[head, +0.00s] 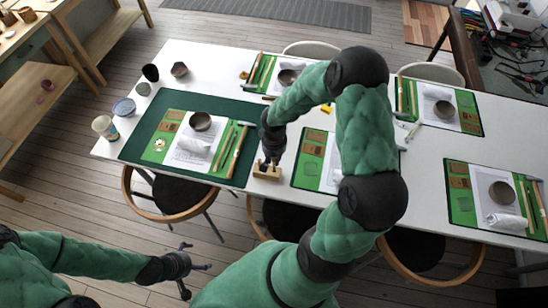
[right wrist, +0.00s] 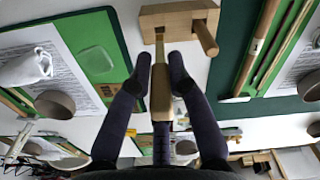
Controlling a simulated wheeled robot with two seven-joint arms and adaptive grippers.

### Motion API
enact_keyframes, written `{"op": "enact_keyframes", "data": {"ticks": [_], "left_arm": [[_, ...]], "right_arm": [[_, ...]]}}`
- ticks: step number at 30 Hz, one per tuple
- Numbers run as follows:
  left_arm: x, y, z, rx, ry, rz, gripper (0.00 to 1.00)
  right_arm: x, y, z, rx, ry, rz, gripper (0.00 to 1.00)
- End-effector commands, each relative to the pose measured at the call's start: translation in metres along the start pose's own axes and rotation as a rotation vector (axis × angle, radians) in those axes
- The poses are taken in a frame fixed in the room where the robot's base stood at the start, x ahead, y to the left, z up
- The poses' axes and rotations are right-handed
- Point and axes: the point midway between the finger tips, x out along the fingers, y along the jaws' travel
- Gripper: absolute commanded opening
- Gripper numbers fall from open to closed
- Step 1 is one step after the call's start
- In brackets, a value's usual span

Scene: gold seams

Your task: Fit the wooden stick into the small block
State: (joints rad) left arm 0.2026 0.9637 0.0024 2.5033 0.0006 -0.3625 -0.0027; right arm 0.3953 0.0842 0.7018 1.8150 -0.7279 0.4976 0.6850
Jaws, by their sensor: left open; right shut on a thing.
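The small block (head: 264,175) is light wood and sits near the front edge of the white table. In the right wrist view the block (right wrist: 172,14) is at the top, with a short round wooden peg (right wrist: 206,40) standing out from it. My right gripper (head: 268,163) is right above the block. In its wrist view, the right gripper (right wrist: 160,72) is shut on a wooden stick (right wrist: 161,95). The stick's thin end points at the block and overlaps its edge; I cannot tell whether it is inside. My left gripper (head: 187,266) is open and empty, low, away from the table.
A dark green mat (head: 140,142) with a green work set and a bowl (head: 200,121) lies left of the block. Another green set (head: 309,158) lies to its right. Cups (head: 105,127) stand at the table's left end. Chairs (head: 168,205) stand along the front edge.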

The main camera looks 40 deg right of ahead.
Motion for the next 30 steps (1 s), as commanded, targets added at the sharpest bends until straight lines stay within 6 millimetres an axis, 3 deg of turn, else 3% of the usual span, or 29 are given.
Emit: {"op": "enact_keyframes", "data": {"ticks": [30], "left_arm": [[0.0098,-0.0035,-0.0003,0.0,0.0,0.0,1.0]], "right_arm": [[0.0057,-0.0004,0.0003,0.0,0.0,0.0,0.04]]}}
